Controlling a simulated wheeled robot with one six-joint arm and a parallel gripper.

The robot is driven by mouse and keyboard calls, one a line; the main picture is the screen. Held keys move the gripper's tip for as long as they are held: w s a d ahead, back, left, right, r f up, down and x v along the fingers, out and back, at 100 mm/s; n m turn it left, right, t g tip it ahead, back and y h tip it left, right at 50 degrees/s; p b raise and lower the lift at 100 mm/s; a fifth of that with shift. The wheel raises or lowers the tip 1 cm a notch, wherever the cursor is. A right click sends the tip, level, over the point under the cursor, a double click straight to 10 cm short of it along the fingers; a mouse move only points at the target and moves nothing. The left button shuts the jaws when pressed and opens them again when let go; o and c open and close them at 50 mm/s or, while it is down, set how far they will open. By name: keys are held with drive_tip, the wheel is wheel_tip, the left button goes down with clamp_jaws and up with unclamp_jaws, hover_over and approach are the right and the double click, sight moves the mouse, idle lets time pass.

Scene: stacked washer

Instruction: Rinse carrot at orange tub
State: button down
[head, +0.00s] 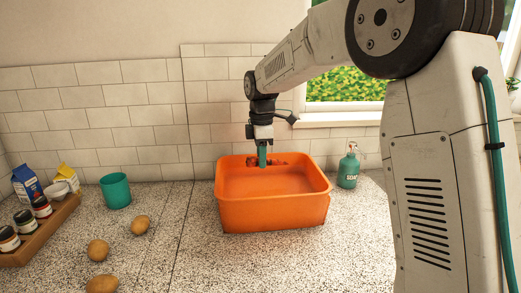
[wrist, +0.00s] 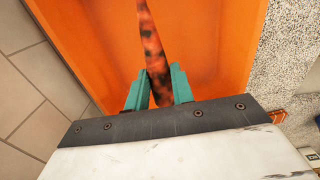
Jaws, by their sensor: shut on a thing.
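The orange tub (head: 272,213) stands on the speckled counter against the tiled wall. My gripper (head: 262,160) points down at the tub's back part. In the wrist view, the teal fingers of my gripper (wrist: 157,90) are shut on the carrot (wrist: 152,50), which is orange with dark, dirty-looking spots. The carrot (head: 285,160) shows small in the head view, lying across the fingertips near the back rim. The tub's orange inside (wrist: 210,40) fills most of the wrist view behind the carrot. I cannot tell whether the carrot touches the tub, and no water is clearly visible.
A green soap bottle (head: 348,169) stands right of the tub. A teal cup (head: 116,190) and several potatoes (head: 98,250) are to the left. A wooden tray (head: 38,236) with jars is at far left. The counter in front of the tub is clear.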

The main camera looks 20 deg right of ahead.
drive_tip(key=shift+f, duration=4.95)
drive_tip(key=shift+r, duration=0.1)
drive_tip(key=shift+r, duration=5.9)
drive_tip(key=shift+r, duration=1.95)
drive_tip(key=shift+s, duration=0.1)
